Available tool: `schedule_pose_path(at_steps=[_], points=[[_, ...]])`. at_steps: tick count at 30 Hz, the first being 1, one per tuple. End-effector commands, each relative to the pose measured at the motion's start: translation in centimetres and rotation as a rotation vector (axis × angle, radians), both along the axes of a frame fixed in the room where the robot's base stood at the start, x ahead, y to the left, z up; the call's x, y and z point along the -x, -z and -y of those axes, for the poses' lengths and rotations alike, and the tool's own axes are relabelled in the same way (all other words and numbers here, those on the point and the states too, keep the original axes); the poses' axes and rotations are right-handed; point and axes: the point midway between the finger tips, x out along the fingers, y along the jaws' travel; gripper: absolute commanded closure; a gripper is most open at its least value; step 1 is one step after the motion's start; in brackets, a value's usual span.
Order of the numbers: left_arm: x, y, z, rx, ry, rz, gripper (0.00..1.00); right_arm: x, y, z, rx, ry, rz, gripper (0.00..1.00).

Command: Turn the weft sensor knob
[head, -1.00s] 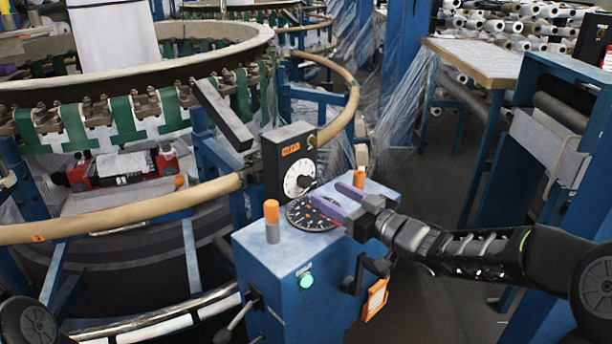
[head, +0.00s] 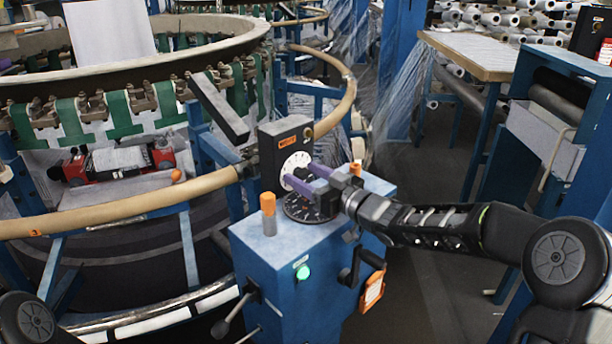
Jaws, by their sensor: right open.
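The weft sensor knob sits on a round white dial (head: 295,160) on the front of a black box (head: 287,132) with an orange label. The box stands at the back of the blue control cabinet. My right gripper (head: 301,174) has purple fingers, spread apart and pointing at the dial. The fingertips overlap the lower part of the dial and hide the knob. I cannot tell whether they touch it. My left gripper is not in view.
A black gauge (head: 305,212) lies on the blue cabinet (head: 300,250) below my gripper. An orange-topped post (head: 268,213) stands left of it. The loom's curved wooden rail (head: 120,208) runs close behind. A crank handle (head: 362,264) sticks out at the cabinet's right side.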

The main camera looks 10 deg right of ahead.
Motion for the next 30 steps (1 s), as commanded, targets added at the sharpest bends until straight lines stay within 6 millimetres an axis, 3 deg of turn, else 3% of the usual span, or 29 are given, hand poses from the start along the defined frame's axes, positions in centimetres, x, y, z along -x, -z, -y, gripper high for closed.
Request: schedule_pose_path(at_steps=[7, 27, 30], points=[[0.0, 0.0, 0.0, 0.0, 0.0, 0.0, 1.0, -0.07, 0.03, -0.03, 0.001, 0.001, -0.001, 0.42], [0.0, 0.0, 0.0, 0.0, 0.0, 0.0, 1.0, -0.04, 0.03, 0.01, 0.001, 0.001, -0.001, 0.97], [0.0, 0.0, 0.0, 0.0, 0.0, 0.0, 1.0, -0.04, 0.04, 0.01, 0.001, 0.001, -0.001, 1.0]])
